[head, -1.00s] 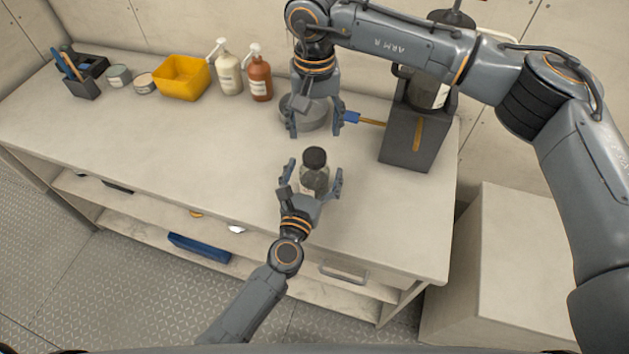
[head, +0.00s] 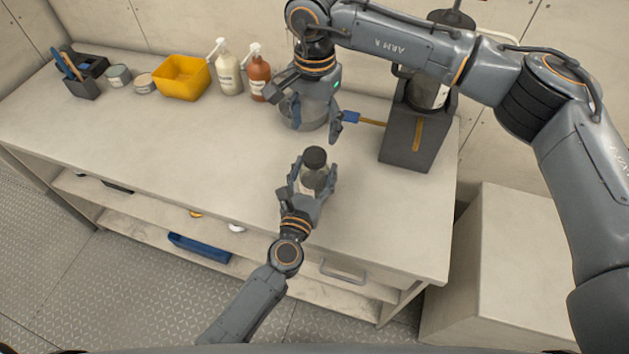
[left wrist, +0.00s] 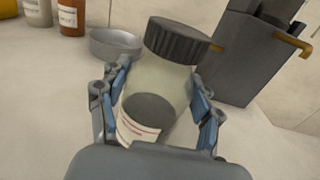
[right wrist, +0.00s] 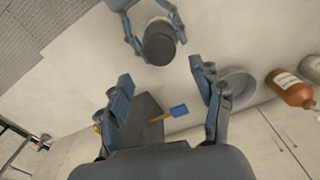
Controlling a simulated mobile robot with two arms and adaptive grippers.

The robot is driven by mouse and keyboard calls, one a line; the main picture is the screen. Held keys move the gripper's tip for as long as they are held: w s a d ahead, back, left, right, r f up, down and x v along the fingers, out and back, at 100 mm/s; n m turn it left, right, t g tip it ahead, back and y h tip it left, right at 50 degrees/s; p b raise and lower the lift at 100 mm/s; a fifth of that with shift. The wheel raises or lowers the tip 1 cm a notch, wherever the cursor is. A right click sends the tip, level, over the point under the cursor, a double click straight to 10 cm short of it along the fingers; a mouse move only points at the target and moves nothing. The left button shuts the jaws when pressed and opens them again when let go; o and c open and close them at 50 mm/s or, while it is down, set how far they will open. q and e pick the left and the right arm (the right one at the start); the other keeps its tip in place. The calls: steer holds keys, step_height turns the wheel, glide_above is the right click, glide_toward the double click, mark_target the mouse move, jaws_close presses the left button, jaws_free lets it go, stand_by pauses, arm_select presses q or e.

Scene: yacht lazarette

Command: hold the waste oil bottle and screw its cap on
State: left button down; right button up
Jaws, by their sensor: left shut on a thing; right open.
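The waste oil bottle (head: 315,178) stands on the bench top, a clear bottle with dark contents low inside and a label. Its black ribbed cap (head: 315,158) sits on its mouth; whether it is tight I cannot tell. My left gripper (head: 313,180) is shut around the bottle's body, with a finger on each side in the left wrist view (left wrist: 160,110). My right gripper (head: 315,118) is open and empty, behind and above the bottle. In the right wrist view the cap (right wrist: 159,45) lies beyond the open fingers (right wrist: 160,95).
A grey round pan (left wrist: 116,44) lies behind the bottle. A dark box (head: 408,140) with a blue-tipped brush (head: 351,117) stands to the right. A yellow bin (head: 182,80), white pump bottle (head: 228,72) and brown pump bottle (head: 260,78) line the back. The bench's left front is clear.

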mark_target(314, 155)
steer(key=shift+m, duration=1.2)
steer(key=shift+f, duration=4)
